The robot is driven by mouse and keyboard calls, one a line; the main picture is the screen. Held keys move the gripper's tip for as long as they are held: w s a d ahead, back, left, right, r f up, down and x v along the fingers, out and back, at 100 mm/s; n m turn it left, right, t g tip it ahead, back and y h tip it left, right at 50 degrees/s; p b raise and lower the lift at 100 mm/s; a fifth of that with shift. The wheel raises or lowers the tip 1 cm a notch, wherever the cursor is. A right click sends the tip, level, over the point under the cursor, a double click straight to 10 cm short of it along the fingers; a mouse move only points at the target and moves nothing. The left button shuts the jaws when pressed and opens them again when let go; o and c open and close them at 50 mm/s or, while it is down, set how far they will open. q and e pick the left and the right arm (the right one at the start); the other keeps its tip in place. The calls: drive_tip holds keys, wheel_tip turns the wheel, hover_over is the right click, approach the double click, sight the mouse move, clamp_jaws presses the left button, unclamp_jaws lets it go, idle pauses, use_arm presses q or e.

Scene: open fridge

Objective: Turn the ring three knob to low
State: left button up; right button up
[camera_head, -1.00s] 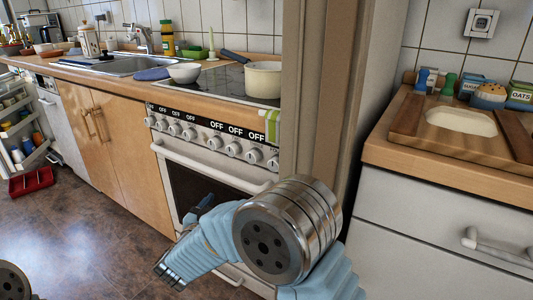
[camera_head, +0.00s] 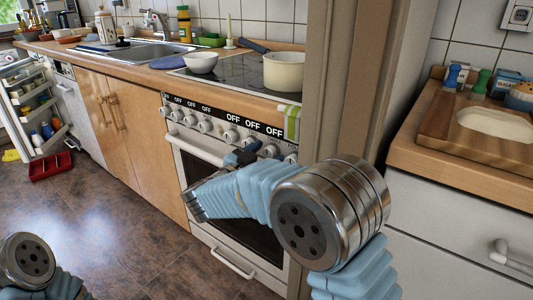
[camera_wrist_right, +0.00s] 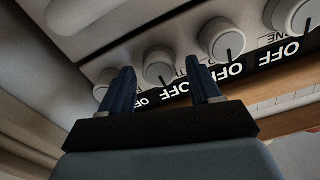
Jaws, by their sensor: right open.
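The stove's control panel (camera_head: 222,117) carries a row of round white knobs under black displays, several clearly reading OFF. My right gripper (camera_head: 246,153) is at the right part of this row, its dark blue fingers near the knobs. In the right wrist view, my right gripper (camera_wrist_right: 160,68) is open, and one knob (camera_wrist_right: 158,66) shows between its fingertips. Whether the fingers touch it I cannot tell. Other knobs (camera_wrist_right: 222,38) lie to either side. Which one is ring three I cannot read. My left arm shows at the lower left, but its gripper is out of view.
The white oven door handle (camera_head: 195,148) runs below the knobs. A pot (camera_head: 284,74) and a white bowl (camera_head: 201,63) stand on top. A wooden post (camera_head: 339,85) rises right of the stove, close to my right arm. A towel (camera_head: 292,122) hangs there.

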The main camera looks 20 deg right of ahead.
drive_tip(key=shift+w+d, duration=0.25)
drive_tip(key=shift+d, duration=0.05)
drive_tip(key=c, duration=1.1)
drive_tip(key=shift+o, duration=0.3)
use_arm(q)
drive_tip(key=shift+f, duration=0.1)
